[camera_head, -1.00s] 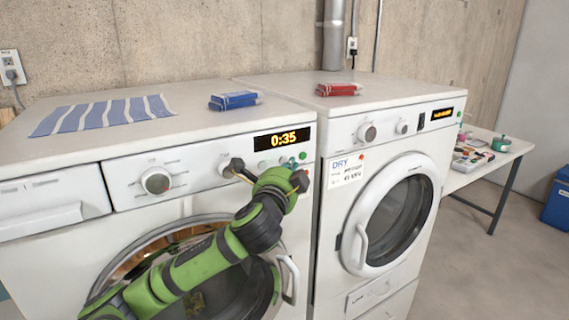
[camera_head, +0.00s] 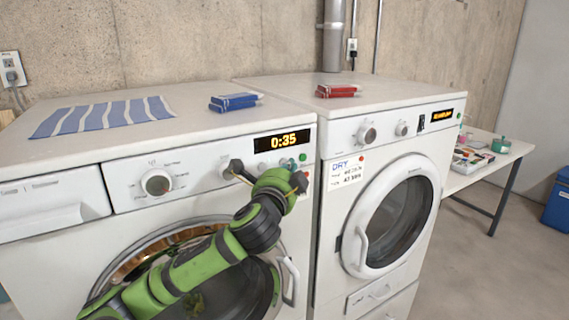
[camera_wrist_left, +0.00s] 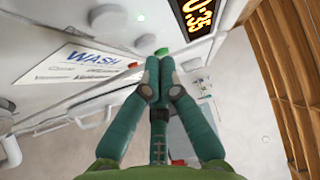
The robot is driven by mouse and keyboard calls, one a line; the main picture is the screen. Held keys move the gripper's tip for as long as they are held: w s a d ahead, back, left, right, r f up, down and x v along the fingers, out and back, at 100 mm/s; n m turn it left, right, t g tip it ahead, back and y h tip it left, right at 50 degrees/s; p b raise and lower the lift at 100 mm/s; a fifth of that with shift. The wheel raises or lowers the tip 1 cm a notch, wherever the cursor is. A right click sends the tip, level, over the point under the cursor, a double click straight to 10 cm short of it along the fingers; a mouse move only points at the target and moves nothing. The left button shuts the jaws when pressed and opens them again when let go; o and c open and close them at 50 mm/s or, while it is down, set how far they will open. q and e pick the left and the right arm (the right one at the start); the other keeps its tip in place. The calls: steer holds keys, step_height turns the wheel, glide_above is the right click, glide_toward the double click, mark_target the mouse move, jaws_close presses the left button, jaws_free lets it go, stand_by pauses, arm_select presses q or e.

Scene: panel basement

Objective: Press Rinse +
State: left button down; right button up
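The washer (camera_head: 150,215) stands at left with its control panel facing me, and its display (camera_head: 282,141) reads 0:35. My left gripper (camera_head: 290,164) is at the panel just below the display and hides part of the button area. In the left wrist view its teal fingers (camera_wrist_left: 158,68) are together, empty, with the tips close to a green button (camera_wrist_left: 161,51). A red button (camera_wrist_left: 133,65) lies left of the tips. I cannot read a Rinse + label, and I cannot tell whether the tips touch a button. My right gripper is not in view.
A dryer (camera_head: 330,230) stands right of the washer. A striped cloth (camera_head: 100,116) and a blue box (camera_head: 234,101) lie on the washer, and a red box (camera_head: 337,90) on the dryer. The washer's door handle (camera_head: 291,280) is below my arm. A table (camera_head: 480,172) stands at right.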

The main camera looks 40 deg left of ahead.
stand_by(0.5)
arm_select(q)
steer(key=shift+w+a, duration=0.15)
steer(key=shift+a, duration=0.25)
steer(key=shift+a, duration=0.1)
stand_by(0.3)
steer(key=shift+d+p, duration=0.35)
steer(key=shift+d, duration=0.2)
steer(key=shift+s+d, duration=0.1)
steer(key=shift+s, duration=0.1)
steer(key=shift+s+d+p, duration=0.25)
steer(key=shift+s+d, duration=0.1)
steer(key=shift+d, duration=0.55)
steer(key=shift+s+d+p, duration=0.3)
steer(key=shift+s+d, duration=0.1)
steer(key=shift+d, duration=0.45)
steer(key=shift+s+d+p, duration=0.25)
steer(key=shift+s+d, duration=0.1)
steer(key=shift+d, duration=0.55)
